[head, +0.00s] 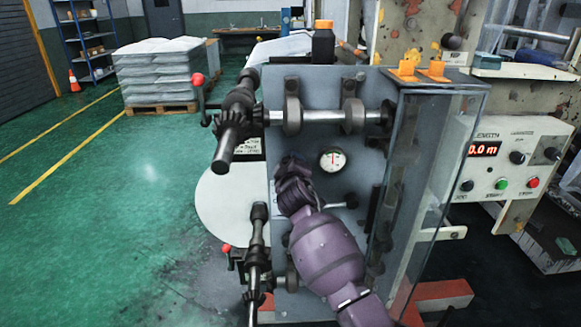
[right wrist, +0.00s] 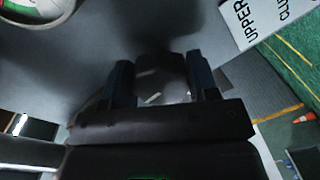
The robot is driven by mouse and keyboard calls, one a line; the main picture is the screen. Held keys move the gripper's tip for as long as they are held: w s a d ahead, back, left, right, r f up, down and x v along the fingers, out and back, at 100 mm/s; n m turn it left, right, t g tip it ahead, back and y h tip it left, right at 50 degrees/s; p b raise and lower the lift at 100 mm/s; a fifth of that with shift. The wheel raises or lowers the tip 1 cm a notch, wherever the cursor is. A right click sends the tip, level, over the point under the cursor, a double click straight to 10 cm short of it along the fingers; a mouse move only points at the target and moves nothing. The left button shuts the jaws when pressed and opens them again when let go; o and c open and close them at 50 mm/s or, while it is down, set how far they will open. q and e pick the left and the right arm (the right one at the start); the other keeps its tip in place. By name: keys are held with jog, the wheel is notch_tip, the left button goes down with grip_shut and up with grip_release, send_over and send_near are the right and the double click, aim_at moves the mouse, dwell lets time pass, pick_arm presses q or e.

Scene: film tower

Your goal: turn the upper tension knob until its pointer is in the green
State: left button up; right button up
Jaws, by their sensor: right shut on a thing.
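The right gripper (head: 291,166) is at the grey front panel (head: 318,100), just left of and slightly below a round white dial (head: 333,159). In the right wrist view its two dark fingers (right wrist: 161,75) are shut on either side of a dark knob (right wrist: 160,88). In the head view my gripper hides that knob. The dial shows partly at the upper left of the wrist view (right wrist: 38,18), with green and red on its face. In the head view its pointer stands roughly upright; whether it is in the green is too small to tell. The left gripper is not in view.
A white label reading "UPPER" (right wrist: 250,20) is at the wrist view's upper right. Rollers on shafts (head: 320,117) cross above the gripper, and a lever with a red ball (head: 198,80) sticks out left. A clear-sided guard (head: 440,150) and a control box (head: 510,160) stand right.

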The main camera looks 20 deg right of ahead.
jog(key=shift+f+m, duration=0.1)
jog(key=shift+m, duration=0.2)
dwell(0.4)
jog(key=o, duration=0.9)
jog(key=shift+s, duration=0.1)
